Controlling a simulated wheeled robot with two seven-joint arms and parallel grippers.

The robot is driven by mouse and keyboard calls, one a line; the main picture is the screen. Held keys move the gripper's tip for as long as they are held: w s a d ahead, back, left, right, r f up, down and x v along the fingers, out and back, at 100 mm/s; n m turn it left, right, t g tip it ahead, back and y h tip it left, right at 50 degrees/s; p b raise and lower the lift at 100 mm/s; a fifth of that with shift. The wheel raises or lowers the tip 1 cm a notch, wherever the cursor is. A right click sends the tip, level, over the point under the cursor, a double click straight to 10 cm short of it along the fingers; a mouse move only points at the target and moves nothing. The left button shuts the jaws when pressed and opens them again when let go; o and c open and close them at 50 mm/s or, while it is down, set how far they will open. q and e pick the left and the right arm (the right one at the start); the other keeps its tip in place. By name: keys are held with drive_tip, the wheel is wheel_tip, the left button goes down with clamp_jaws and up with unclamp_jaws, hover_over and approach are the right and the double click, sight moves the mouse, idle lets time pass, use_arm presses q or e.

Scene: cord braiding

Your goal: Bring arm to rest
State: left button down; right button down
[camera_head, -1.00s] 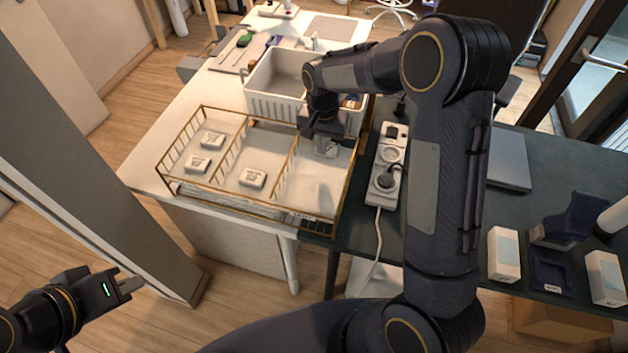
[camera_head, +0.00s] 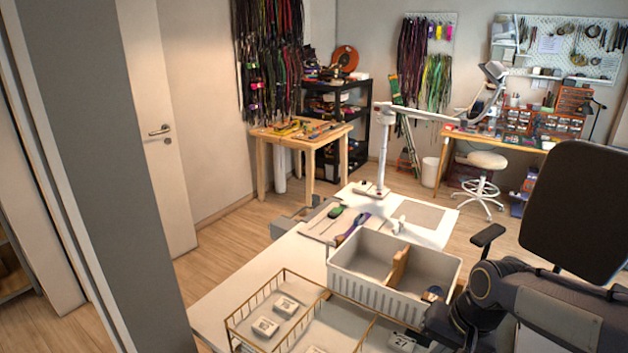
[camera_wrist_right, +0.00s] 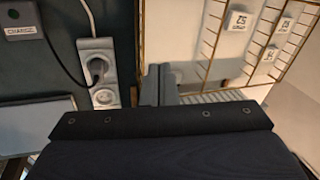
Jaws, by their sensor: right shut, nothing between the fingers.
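My right arm (camera_head: 560,312) comes in at the lower right of the head view, beside the white slotted bin. Its gripper is cut off or hidden there. In the right wrist view my right gripper (camera_wrist_right: 159,86) is shut and empty, its two fingers together. It points down between the power strip (camera_wrist_right: 97,72) and the gold wire tray (camera_wrist_right: 204,45). The tray also shows in the head view (camera_head: 252,309), with white numbered packets (camera_head: 286,305) in it. My left gripper is out of view.
The white bin (camera_head: 375,290) with a wooden divider stands behind the tray. A lamp base (camera_head: 371,190) and tools (camera_head: 334,212) lie farther back on the white table (camera_head: 215,300). A dark chair (camera_head: 580,210) stands at the right. A plug sits in the power strip.

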drive_tip(key=s+a+r+n+t, duration=0.1)
drive_tip(key=s, duration=0.7)
drive_tip(key=s+a+r+n+t+y, duration=0.1)
drive_tip(key=s+n+t, duration=0.1)
drive_tip(key=s, duration=0.7)
drive_tip(key=shift+t, duration=0.3)
drive_tip(key=shift+r, duration=0.1)
